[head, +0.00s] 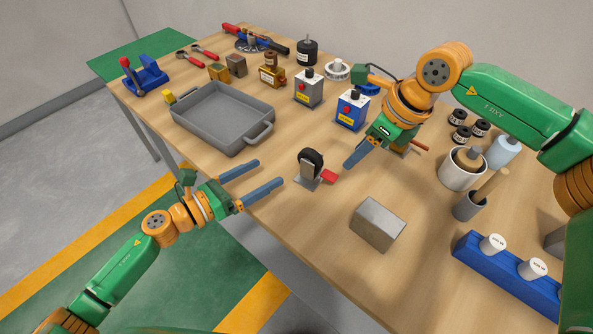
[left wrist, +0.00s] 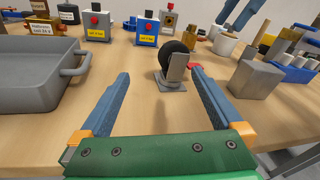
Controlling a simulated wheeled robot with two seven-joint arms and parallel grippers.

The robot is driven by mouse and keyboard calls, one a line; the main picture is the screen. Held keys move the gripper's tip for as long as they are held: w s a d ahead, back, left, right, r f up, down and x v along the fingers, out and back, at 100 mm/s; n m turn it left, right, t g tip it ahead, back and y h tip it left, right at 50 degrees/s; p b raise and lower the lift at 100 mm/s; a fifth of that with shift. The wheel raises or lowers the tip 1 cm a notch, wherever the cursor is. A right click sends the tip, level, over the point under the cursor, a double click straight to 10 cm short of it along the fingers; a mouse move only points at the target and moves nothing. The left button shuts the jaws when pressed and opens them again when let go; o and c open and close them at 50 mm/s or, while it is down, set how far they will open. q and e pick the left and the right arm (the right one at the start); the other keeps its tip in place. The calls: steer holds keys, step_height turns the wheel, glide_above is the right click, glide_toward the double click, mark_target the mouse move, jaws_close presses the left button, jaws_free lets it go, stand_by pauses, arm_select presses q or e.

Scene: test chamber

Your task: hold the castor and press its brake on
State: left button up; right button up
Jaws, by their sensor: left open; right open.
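The castor (head: 309,166) stands upright on the table, with a black wheel, a grey metal fork and plate, and a red brake pedal (head: 328,176) on its right side. My right gripper (head: 358,150) is open above the table, right of and behind the castor; one finger hides the other.
A grey tray (head: 184,114) lies left of the castor. A metal block (head: 377,239) sits front right of it. Two boxes with red buttons (head: 352,124) stand behind. Cups (head: 447,178) and a blue rack (head: 478,262) are at right. The table between tray and block is mostly clear.

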mark_target(307, 159)
arm_select(q)
steer(key=s+d+m+g, duration=0.1)
steer(key=s+d+f+m+g+h, duration=0.1)
steer(key=d+m, duration=0.1)
steer(key=s+d+m+g, duration=0.1)
steer(key=shift+s+d+f+m, duration=0.25)
steer(key=shift+s+d+m, duration=0.15)
steer(key=shift+w+d+f+t, duration=0.15)
steer(key=shift+w+d+t, duration=0.15)
steer(key=shift+d, duration=0.35)
steer(key=shift+w+d+f+t, duration=0.1)
steer(key=shift+w+d+t, duration=0.15)
steer(key=shift+d, duration=0.35)
steer(key=w+n+t+y, duration=0.1)
steer(key=t, duration=0.1)
steer(key=w+r+n+t+y, duration=0.1)
steer(key=w+n, duration=0.1)
steer(key=w+d+r+n+t+y, duration=0.1)
steer(key=t+y, duration=0.1)
steer(key=shift+w+n+t, duration=0.35)
steer(key=shift+w+n, duration=0.05)
steer(key=x, duration=0.6)
steer(key=shift+w+d+f, duration=0.15)
steer(key=shift+w, duration=0.1)
steer(key=shift+s, duration=0.1)
steer(key=shift+c, duration=1.1)
jaws_close()
